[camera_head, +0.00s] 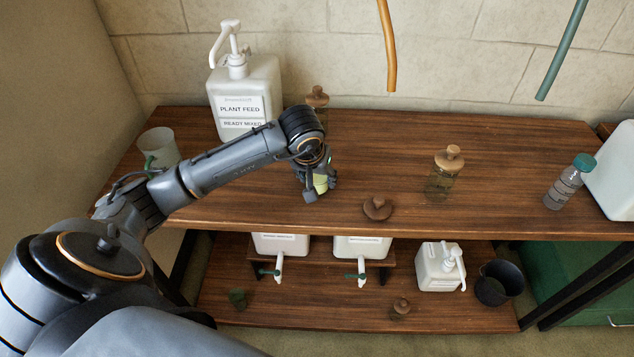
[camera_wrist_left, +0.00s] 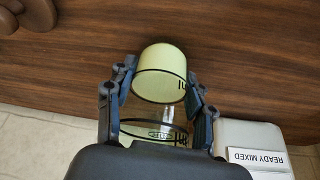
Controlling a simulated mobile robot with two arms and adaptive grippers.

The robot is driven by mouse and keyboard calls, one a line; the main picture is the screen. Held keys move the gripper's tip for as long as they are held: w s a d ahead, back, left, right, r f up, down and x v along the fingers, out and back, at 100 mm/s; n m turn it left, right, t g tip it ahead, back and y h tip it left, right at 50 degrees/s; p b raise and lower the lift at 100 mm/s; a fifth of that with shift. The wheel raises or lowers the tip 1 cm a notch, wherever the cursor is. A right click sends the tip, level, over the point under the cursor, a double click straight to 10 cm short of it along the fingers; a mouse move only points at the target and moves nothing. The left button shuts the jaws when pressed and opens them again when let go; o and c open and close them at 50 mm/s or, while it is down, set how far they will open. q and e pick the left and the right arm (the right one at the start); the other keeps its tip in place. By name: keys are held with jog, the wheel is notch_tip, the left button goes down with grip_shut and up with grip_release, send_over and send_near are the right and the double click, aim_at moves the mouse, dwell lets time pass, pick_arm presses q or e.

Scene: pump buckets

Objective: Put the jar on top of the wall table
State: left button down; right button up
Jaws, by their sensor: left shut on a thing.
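Most of the jar is hidden by the gripper in the head view. My right gripper is not in view.
A white Plant Feed pump bottle (camera_head: 244,90) and corked jar (camera_head: 317,97) stand behind my gripper. A mug (camera_head: 160,148) is left. A brown stopper (camera_head: 377,208), corked jar (camera_head: 443,180) and teal-capped bottle (camera_head: 568,184) are right. Hoses (camera_head: 389,50) hang above.

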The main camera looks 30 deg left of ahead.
pick_arm(q)
jog(key=shift+f, duration=0.15)
jog(key=shift+f, duration=0.1)
jog(key=shift+f, duration=0.15)
jog(key=c, duration=0.5)
grip_release()
jog(key=shift+r, duration=0.25)
jog(key=v, duration=1.2)
